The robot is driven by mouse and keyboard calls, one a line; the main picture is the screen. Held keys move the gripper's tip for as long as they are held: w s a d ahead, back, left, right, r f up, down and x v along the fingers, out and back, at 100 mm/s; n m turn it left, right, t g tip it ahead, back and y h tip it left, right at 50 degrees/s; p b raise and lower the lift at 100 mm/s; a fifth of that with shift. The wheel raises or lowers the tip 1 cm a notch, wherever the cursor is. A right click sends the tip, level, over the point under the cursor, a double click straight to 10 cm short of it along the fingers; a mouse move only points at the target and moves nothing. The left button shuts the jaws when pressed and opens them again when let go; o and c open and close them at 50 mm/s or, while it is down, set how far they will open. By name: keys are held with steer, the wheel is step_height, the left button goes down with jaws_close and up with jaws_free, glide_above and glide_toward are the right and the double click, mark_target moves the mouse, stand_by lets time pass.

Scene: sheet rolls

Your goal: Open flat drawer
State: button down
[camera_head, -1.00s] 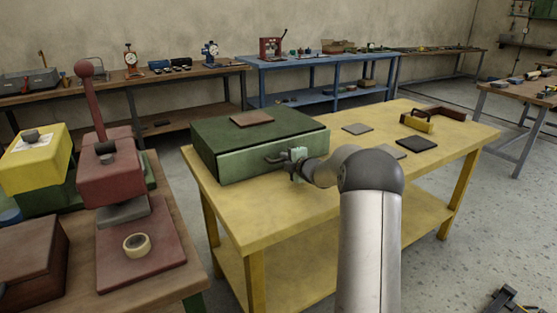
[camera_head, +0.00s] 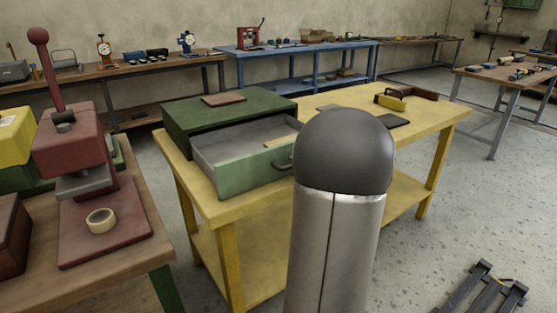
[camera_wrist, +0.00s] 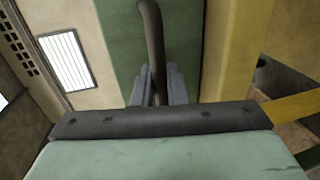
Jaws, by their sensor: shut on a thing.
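The flat drawer (camera_head: 242,176) is pulled out of the green cabinet (camera_head: 190,110) on the yellow table. Its pale green front faces the camera, and its grey inside shows, with a tan piece (camera_head: 281,142) in it. The dark bar handle (camera_head: 284,155) is at the right part of the front. In the wrist view my gripper (camera_wrist: 158,88) is shut on the handle (camera_wrist: 153,40), with the green drawer front (camera_wrist: 122,40) behind it. In the head view my arm hides the gripper.
A wooden bench (camera_head: 125,245) with a red press (camera_head: 72,145) and a tape roll (camera_head: 102,220) stands at the left.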

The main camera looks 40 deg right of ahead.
steer(key=shift+f+v, duration=0.2)
steer(key=shift+v, duration=0.9)
steer(key=c, duration=1.6)
jaws_free()
steer(key=shift+o, duration=0.2)
steer(key=p+v, duration=0.1)
steer(key=v, duration=1.6)
steer(key=shift+s, duration=0.25)
